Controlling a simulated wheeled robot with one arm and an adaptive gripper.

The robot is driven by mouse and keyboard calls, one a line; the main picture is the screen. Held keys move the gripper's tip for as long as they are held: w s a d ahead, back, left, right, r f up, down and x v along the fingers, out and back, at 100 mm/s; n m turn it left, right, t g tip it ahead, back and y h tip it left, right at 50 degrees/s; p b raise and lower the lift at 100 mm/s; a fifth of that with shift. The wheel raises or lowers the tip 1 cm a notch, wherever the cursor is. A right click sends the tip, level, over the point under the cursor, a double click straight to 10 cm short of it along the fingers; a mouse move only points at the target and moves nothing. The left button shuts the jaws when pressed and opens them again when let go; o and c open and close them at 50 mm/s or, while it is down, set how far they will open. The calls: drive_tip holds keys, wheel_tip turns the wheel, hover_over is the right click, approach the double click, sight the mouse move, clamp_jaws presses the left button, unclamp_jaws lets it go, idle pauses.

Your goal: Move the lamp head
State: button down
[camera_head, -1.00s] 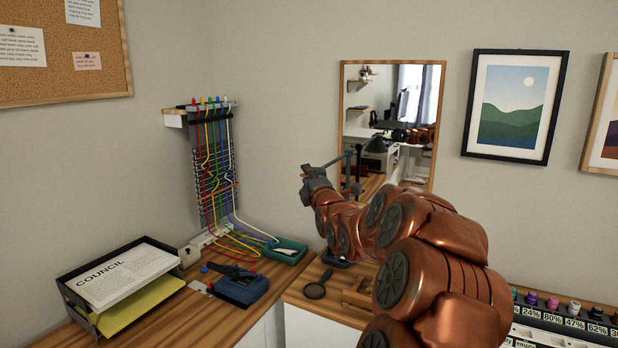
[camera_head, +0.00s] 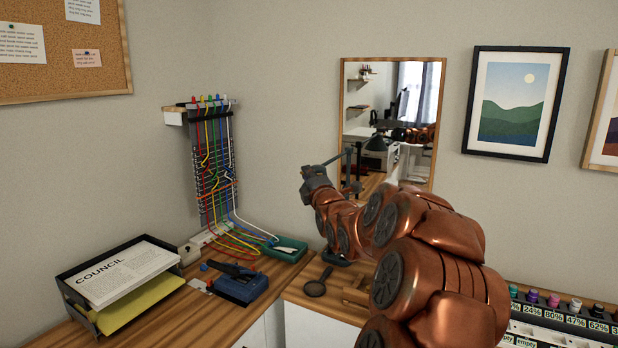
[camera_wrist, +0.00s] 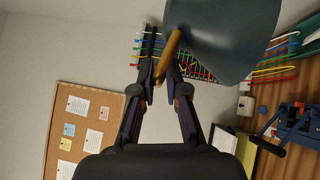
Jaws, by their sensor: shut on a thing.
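The lamp head (camera_wrist: 230,35) is a dark grey shade that fills the upper middle of the wrist view. A thin brass-coloured bar (camera_wrist: 168,54) shows beside it, between my fingertips. My gripper (camera_wrist: 162,70) is shut on this bar; the join between bar and shade is not clear. In the head view my gripper (camera_head: 312,172) is raised in front of the wall, left of the mirror. A thin dark lamp arm (camera_head: 340,157) shows just right of it. The lamp head itself is hard to make out there.
A framed mirror (camera_head: 343,110) stands behind my arm. Left are a cable rack (camera_head: 212,165), a paper tray (camera_head: 62,284) and a blue tool (camera_head: 240,288). Small bottles (camera_head: 553,301) stand at the right.

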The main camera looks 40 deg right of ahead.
wheel_tip(320, 180, down, 11)
drive_tip(key=d+n+t+b, duration=0.2)
drive_tip(key=n+t+b, duration=0.1)
drive_tip(key=b, duration=1.5)
drive_tip(key=shift+w+f+n, duration=0.15)
drive_tip(key=shift+w+n, duration=0.05)
drive_tip(key=shift+n, duration=0.3)
drive_tip(key=shift+d, duration=0.1)
drive_tip(key=c, duration=1.3)
unclamp_jaws()
drive_tip(key=shift+w, duration=0.1)
drive_tip(key=shift+o, duration=0.2)
drive_tip(key=v, duration=1.2)
drive_tip(key=shift+f, duration=0.1)
